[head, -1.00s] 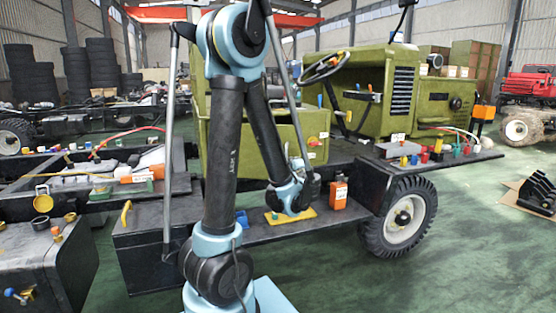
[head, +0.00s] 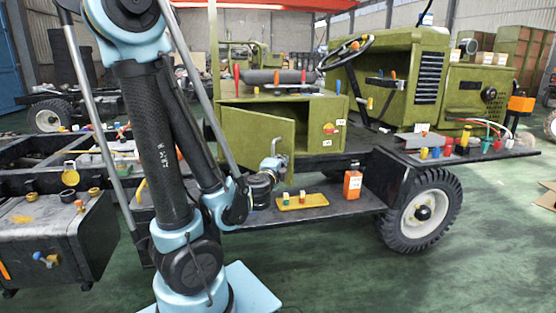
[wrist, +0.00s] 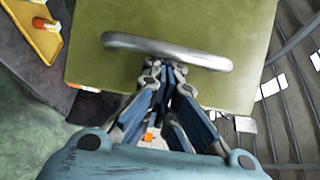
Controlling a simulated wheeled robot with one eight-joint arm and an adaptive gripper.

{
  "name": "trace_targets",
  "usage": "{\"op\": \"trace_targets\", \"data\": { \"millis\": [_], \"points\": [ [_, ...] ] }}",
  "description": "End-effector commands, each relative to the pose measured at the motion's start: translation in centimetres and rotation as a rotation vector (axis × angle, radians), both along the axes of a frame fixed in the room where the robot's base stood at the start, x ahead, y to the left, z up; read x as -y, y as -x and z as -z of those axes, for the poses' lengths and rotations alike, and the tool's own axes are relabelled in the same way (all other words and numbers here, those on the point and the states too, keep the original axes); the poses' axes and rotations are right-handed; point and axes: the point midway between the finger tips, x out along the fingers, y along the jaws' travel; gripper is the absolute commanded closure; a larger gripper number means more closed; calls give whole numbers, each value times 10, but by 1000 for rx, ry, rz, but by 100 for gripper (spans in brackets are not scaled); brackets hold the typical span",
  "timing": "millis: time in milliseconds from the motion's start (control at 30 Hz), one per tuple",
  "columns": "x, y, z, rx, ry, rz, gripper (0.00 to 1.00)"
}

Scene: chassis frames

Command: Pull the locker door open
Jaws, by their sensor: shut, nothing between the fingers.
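The olive-green locker (head: 334,113) sits on the vehicle frame in the head view. Its door (head: 243,133) stands partly open, its right edge swung out, with a dark gap between it and the locker front. A grey metal bar handle (head: 281,147) is near the door's right edge. In the wrist view the door (wrist: 215,90) fills the upper middle, with the handle (wrist: 165,48) across it. My gripper (wrist: 166,72) is shut and empty, its fingertips right at the handle's lower side. I cannot tell whether they touch it. My gripper (head: 268,170) also shows in the head view.
A yellow tray (head: 317,200) with small coloured parts and an orange bottle (head: 352,181) sit on the dark step below the door. A wheel (head: 422,211) stands to the right. Open green floor lies in front.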

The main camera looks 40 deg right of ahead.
Motion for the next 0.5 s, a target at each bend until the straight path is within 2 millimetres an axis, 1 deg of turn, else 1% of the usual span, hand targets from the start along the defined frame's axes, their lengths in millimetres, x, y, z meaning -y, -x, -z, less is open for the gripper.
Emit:
{"op": "trace_targets", "data": {
  "millis": [500],
  "points": [
    [-1,4,0,0,0,9,100]
  ]
}}
